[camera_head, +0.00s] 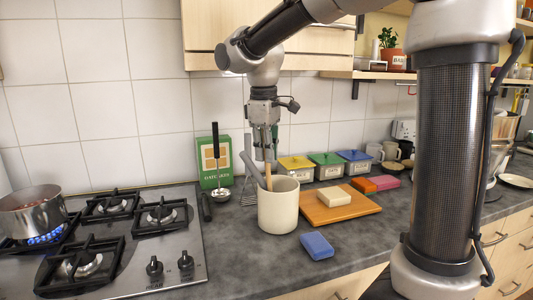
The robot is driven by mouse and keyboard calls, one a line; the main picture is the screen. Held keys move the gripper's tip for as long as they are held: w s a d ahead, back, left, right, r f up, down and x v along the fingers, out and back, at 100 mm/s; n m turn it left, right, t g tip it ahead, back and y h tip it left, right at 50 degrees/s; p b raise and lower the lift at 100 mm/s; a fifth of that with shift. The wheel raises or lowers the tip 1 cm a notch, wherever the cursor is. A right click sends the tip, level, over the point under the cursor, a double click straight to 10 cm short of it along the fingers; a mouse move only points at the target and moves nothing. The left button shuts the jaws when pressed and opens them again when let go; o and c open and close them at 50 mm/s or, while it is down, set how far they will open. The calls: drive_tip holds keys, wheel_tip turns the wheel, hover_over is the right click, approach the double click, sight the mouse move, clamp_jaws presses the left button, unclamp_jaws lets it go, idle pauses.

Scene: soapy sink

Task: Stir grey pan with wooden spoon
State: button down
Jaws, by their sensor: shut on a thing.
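The grey pan (34,218) sits on the lit left burner, with reddish-brown contents inside. My gripper (266,156) points down above a cream crock (278,210) and is shut on the wooden spoon (268,178). Only a short length of its light brown handle shows between the fingers and the crock rim. The rest of the spoon is hidden inside the crock.
A gas stove (190,265) with several black grates lies left of the crock. A green box (213,163) and hanging ladle stand behind. A wooden board (350,212) with a cream block lies right, a blue sponge (316,246) in front. Coloured-lid tins (329,172) line the wall.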

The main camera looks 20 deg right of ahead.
drive_tip(key=shift+s+a+r, duration=0.1)
drive_tip(key=shift+a+r, duration=0.05)
drive_tip(key=shift+r, duration=1)
drive_tip(key=shift+a+r, duration=0.1)
drive_tip(key=shift+r, duration=1.05)
drive_tip(key=shift+w+d+r, duration=0.45)
drive_tip(key=shift+d+r, duration=0.2)
drive_tip(key=shift+r, duration=0.1)
drive_tip(key=shift+w+d+r, duration=0.45)
drive_tip(key=shift+d+r, duration=0.2)
drive_tip(key=shift+r, duration=0.1)
wheel_tip(320, 180, up, 9)
idle(0.5)
drive_tip(key=s+r, duration=0.2)
drive_tip(key=s, duration=1.4)
idle(0.6)
idle(0.3)
